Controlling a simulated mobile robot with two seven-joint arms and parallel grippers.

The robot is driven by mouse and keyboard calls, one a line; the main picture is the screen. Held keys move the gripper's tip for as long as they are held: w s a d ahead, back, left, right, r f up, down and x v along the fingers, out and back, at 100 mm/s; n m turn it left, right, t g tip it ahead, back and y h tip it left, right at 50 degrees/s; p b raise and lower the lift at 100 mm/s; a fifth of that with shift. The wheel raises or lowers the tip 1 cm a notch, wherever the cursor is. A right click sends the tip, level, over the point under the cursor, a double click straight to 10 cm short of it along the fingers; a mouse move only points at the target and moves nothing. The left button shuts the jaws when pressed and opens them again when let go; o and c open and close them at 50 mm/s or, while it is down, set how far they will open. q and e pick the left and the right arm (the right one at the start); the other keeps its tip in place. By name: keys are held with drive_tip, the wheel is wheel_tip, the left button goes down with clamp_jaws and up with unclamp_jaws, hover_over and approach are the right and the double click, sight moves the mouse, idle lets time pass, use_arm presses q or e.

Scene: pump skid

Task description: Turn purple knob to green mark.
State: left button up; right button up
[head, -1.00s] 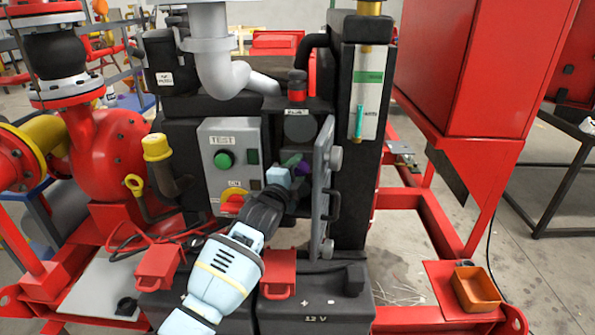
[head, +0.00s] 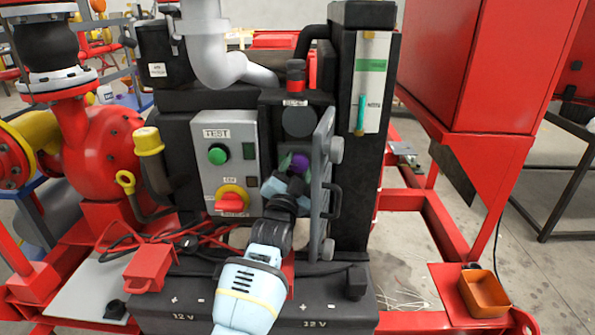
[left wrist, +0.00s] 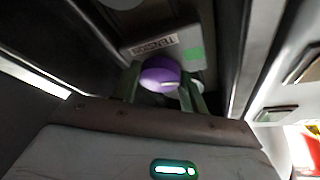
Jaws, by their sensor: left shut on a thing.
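The purple knob (head: 301,161) sits inside the open dark box on the pump skid. In the left wrist view the knob (left wrist: 160,72) shows between my two fingers, below a white label that seems to read "TENSION". The green mark (left wrist: 195,54) is a small square on the grey panel, right of the label and up and right of the knob. My left gripper (head: 292,166) reaches into the box and is shut on the knob; it also shows in the left wrist view (left wrist: 160,92). No pointer on the knob can be made out. My right gripper is not in view.
The box's open grey door (head: 323,190) stands close to the right of my left gripper. A grey panel with a green TEST button (head: 218,154) and a red-and-yellow switch (head: 232,199) is on the left. Black 12 V batteries (head: 200,300) lie below. An orange tray (head: 484,293) stands right.

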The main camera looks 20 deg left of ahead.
use_arm(q)
drive_tip(key=shift+d+f+n+y, duration=0.1)
drive_tip(key=shift+n+y, duration=0.5)
drive_tip(key=shift+n, duration=0.5)
drive_tip(key=o, duration=1)
